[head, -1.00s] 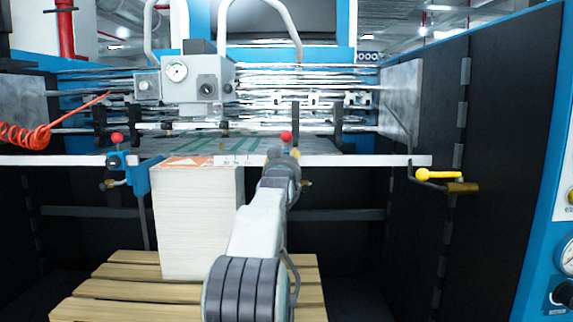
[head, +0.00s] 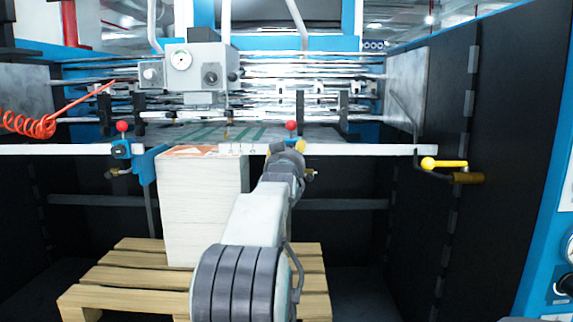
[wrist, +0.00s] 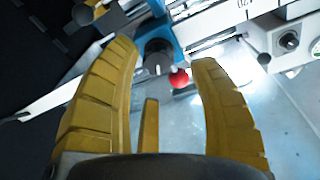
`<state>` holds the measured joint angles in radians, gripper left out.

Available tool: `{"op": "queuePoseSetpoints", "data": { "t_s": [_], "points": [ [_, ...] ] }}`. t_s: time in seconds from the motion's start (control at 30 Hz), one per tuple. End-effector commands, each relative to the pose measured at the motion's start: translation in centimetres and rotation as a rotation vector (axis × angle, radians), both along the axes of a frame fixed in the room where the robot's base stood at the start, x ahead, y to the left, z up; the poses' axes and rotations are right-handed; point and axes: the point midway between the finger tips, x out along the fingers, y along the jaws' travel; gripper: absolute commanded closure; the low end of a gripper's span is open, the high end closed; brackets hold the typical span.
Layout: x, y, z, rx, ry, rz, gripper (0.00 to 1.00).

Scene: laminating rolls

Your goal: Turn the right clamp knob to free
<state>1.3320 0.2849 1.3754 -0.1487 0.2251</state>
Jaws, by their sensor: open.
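The right clamp's red ball (head: 291,126) stands just above the white rail (head: 375,149), directly behind my gripper in the head view. My gripper (head: 286,148) is at the rail and hides most of this clamp. In the wrist view my gripper (wrist: 164,54) has its yellow fingers wide apart. The clamp's blue body (wrist: 161,32), a dark rounded part (wrist: 156,58) and the red ball (wrist: 179,78) show in the gap between them. No finger visibly grips the clamp. I cannot read the knob's setting.
A yellow-handled lever (head: 445,164) is on the right wall. A grey gauge box (head: 196,68) stands behind the rail.

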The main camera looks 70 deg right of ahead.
Motion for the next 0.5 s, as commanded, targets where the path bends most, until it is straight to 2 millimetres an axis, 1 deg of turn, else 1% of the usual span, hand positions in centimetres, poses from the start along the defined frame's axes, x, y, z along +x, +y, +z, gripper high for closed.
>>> {"op": "queuePoseSetpoints", "data": {
  "t_s": [0.03,0.2,0.5],
  "points": [
    [-0.2,0.8,0.0,-0.001,0.0,0.0,0.45],
    [-0.7,3.2,-0.1,-0.002,0.0,0.001,0.45],
    [-1.5,6.4,-0.3,-0.002,0.0,0.001,0.45]
  ]
}}
